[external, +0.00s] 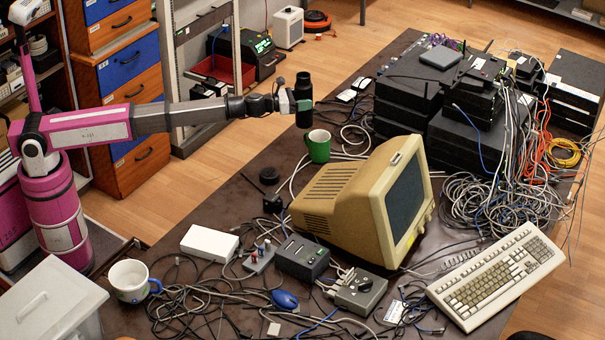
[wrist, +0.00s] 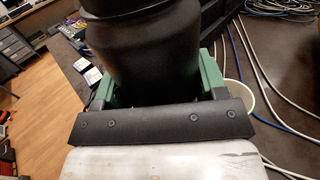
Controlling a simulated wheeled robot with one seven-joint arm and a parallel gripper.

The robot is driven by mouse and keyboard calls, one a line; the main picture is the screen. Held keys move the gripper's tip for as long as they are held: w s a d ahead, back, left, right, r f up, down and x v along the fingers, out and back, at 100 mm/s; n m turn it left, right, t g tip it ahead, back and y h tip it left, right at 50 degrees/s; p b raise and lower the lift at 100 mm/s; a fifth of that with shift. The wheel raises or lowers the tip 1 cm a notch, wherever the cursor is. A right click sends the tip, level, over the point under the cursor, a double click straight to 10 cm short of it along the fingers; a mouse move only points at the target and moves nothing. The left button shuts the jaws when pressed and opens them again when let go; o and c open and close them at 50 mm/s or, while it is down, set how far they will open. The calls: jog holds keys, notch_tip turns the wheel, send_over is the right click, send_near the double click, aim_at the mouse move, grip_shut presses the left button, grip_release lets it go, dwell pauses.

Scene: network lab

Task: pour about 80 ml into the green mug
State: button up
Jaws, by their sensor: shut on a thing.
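The green mug (external: 318,146) stands upright on the dark table, left of the beige monitor. My gripper (external: 303,104) is shut on a black bottle (external: 303,88), held upright above the table, close to the mug and a little up and left of it in the external view. In the wrist view the black bottle (wrist: 150,55) fills the middle between the green fingers of my gripper (wrist: 150,92). The pale rim of a cup, likely the green mug (wrist: 238,95), shows just right of the fingers, partly hidden. I cannot see inside the mug.
The beige monitor (external: 365,190) stands right of the mug. A small black disc (external: 269,175) lies at the left. A white mug (external: 131,281) stands at the front left. Stacked black network boxes (external: 410,95) stand behind.

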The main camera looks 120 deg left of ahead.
jog(key=w+a+f+m+t+h, duration=0.3)
jog(key=a+f+m+t+h, duration=0.1)
jog(key=a+f+m+h, duration=0.2)
jog(key=shift+w+a+f+t+h, duration=0.15)
jog(key=shift+w+f+t+h, duration=0.35)
jog(key=shift+h, duration=0.8)
jog(key=shift+s+m+g, duration=0.15)
jog(key=shift+m+g, duration=0.15)
jog(key=shift+m, duration=0.1)
jog(key=f+m+g, duration=0.1)
jog(key=m, duration=0.2)
jog(key=m+g, duration=0.1)
jog(key=m, duration=0.2)
jog(key=f+m+g+y, duration=0.1)
jog(key=m, duration=0.2)
jog(key=shift+s+a+f+m, duration=0.1)
jog(key=shift+a+f+m, duration=0.1)
jog(key=shift+f+m, duration=0.2)
jog(key=shift+r+m+g+y, duration=0.3)
jog(key=shift+r+m+y, duration=0.3)
jog(key=shift+r+m, duration=0.55)
